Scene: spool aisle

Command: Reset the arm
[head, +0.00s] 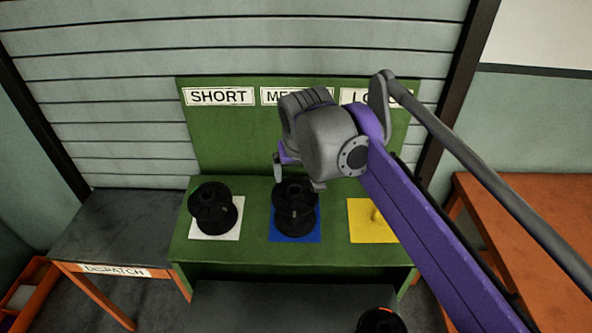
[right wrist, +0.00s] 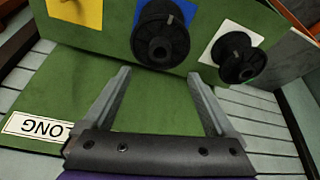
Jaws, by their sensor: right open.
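My right arm reaches in from the right, and its gripper (head: 298,178) hangs above and in front of the middle spool, partly covering the MEDIUM label. In the right wrist view the gripper (right wrist: 159,74) has its two fingers apart with nothing between them. A black spool (head: 295,212) stands on the blue square (head: 283,237); it also shows in the right wrist view (right wrist: 160,38). Another black spool (head: 212,210) stands on the white square (head: 229,229). The yellow square (head: 358,233) has a peg and no spool. My left gripper is not in view.
The green stand (head: 230,140) has a back board with a SHORT label (head: 219,96) and a partly hidden LONG label. A DISPATCH table (head: 115,225) is at the left, an orange table (head: 535,215) at the right. A dark round object (head: 381,321) is cut off at the bottom.

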